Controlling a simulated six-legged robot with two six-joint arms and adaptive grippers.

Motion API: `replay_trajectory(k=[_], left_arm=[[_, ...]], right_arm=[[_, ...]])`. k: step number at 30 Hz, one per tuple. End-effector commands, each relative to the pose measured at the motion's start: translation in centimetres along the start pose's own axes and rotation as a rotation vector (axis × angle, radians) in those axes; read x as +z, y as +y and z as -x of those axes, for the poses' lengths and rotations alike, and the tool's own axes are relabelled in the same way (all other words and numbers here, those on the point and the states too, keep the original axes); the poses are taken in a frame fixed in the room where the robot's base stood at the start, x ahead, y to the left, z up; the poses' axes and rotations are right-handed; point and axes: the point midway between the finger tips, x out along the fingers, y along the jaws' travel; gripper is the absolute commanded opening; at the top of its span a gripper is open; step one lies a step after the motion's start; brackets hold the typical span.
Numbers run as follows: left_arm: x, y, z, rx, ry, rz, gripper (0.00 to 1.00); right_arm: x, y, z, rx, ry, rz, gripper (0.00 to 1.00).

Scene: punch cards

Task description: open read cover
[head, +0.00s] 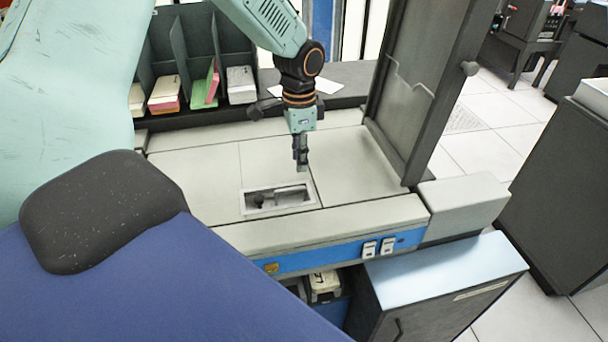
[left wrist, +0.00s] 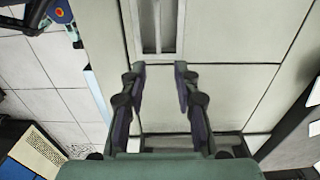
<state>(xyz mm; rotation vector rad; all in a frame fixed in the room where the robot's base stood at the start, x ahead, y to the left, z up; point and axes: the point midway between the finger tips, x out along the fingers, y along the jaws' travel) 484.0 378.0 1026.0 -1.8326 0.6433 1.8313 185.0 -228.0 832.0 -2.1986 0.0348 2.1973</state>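The card machine's pale top (head: 360,160) is made of flat panels. A rectangular recess (head: 278,198) with a light rim and a dark part inside lies near its front; the recess also shows in the left wrist view (left wrist: 158,28). No label shows which panel is the read cover. My left gripper (head: 302,167) points down above the top, just behind the recess. In the left wrist view its fingers (left wrist: 160,72) are apart with nothing between them.
A tall dark upright panel with a knob (head: 469,68) stands at the machine's right. Dark slots behind hold card stacks (head: 240,84). A blue front strip with switches (head: 378,247) runs along the front edge. Open tiled floor (head: 500,150) lies to the right.

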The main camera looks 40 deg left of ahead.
Motion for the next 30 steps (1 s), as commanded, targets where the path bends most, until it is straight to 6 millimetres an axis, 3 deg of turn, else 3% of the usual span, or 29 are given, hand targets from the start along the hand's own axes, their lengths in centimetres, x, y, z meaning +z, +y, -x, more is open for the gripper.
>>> replay_trajectory(k=[15,26,30], left_arm=[[0.5,0.3,-6.9,0.002,-0.003,0.000,0.31],[0.2,0.0,-7.5,0.001,-0.001,0.001,0.31],[0.1,0.0,-7.5,0.001,-0.001,0.000,0.21]], right_arm=[[0.0,0.0,-0.4,0.000,-0.001,0.000,0.00],[0.0,0.0,-0.4,0.000,0.000,0.000,0.00],[0.0,0.0,-0.4,0.000,0.000,0.000,0.00]])
